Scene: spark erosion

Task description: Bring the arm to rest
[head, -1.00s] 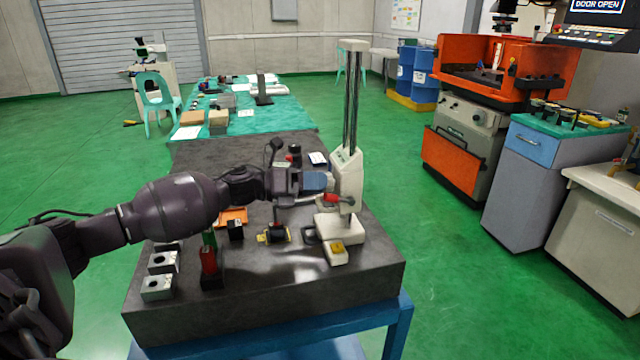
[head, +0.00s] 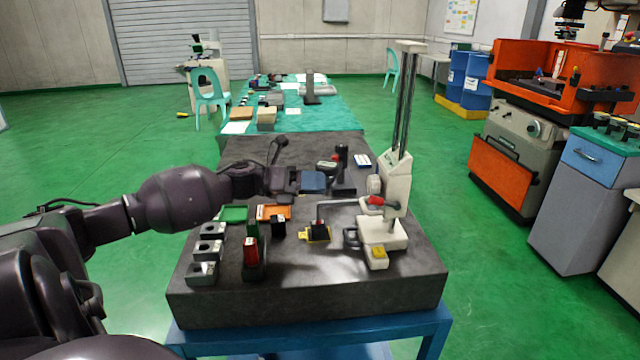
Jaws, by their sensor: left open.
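My left arm (head: 185,199) comes in from the left and reaches over the dark granite table (head: 300,304). My left gripper (head: 322,182) points right, above the back half of the table, open with nothing seen between its jaws. A white height stand (head: 397,190) with twin columns stands to its right, with a visible gap between them. The fingertips are small and partly lost against the dark things behind them. My right gripper is not in view.
Below the gripper on the table are metal blocks (head: 202,273), a red-and-black piece (head: 250,258), green (head: 234,214) and orange trays (head: 275,211), and a yellow-and-black piece (head: 317,232). An orange machine (head: 560,80) stands right. The green floor on the left is clear.

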